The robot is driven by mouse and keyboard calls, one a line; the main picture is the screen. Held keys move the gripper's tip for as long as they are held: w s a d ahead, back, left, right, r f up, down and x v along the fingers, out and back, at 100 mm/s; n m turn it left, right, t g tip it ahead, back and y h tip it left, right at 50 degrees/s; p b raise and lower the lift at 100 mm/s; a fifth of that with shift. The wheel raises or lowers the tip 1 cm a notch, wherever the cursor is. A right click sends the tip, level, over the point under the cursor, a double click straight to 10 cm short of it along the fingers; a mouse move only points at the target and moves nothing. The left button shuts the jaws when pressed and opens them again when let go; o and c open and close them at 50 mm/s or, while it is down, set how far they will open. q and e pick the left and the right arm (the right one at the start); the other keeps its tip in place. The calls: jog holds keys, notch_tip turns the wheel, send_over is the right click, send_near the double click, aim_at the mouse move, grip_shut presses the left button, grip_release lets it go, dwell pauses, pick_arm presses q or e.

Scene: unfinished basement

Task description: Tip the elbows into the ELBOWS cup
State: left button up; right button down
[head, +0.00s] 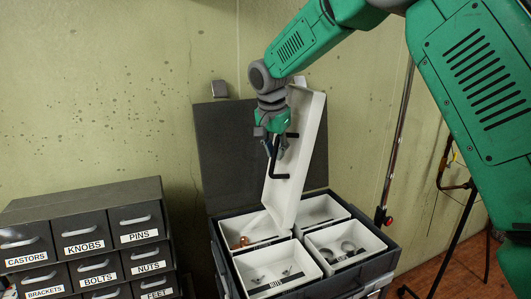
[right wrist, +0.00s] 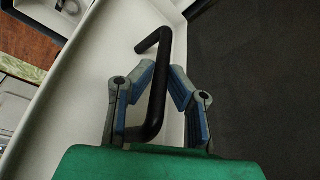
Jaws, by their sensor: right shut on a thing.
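My right gripper (head: 277,140) is shut on the black handle (head: 279,176) of a long white drawer (head: 308,140). The drawer is tilted steeply, its low end at the back-left cup (head: 262,226) of the open dark case. Copper-coloured pieces, seemingly the elbows (head: 243,241), lie in that cup. The drawer's inside is largely turned from view, so I cannot tell whether anything is left in it. In the right wrist view the blue-padded fingers (right wrist: 160,82) straddle the handle (right wrist: 157,95). My left gripper is out of view.
The case (head: 225,262) has its lid (head: 215,150) raised behind. Its other cups are back right (head: 325,208), front left with small pieces (head: 262,270) and front right with rings (head: 345,248). A labelled dark drawer cabinet (head: 90,205) stands at left. A thin stand is at right.

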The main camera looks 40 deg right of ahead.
aim_at(297, 152)
jog(key=shift+s+d+f+y, duration=0.1)
jog(key=shift+d+y, duration=0.15)
jog(key=shift+d, duration=0.2)
jog(key=shift+s+d+f+y, duration=0.1)
jog(key=shift+d+y, duration=0.15)
jog(key=shift+d, duration=0.2)
jog(key=d+y, duration=0.1)
jog(key=d, duration=0.2)
jog(key=s+d+f+y, duration=0.1)
jog(key=shift+d+t+y, duration=0.3)
jog(key=shift+t, duration=0.1)
jog(key=s+d+f+m+t+y+b, duration=0.1)
jog(key=s+d+f+t+y+b, duration=0.1)
jog(key=d+f+y, duration=0.6)
jog(key=shift+d+f+b, duration=0.15)
jog(key=shift+d+b, duration=0.05)
jog(key=shift+b, duration=0.55)
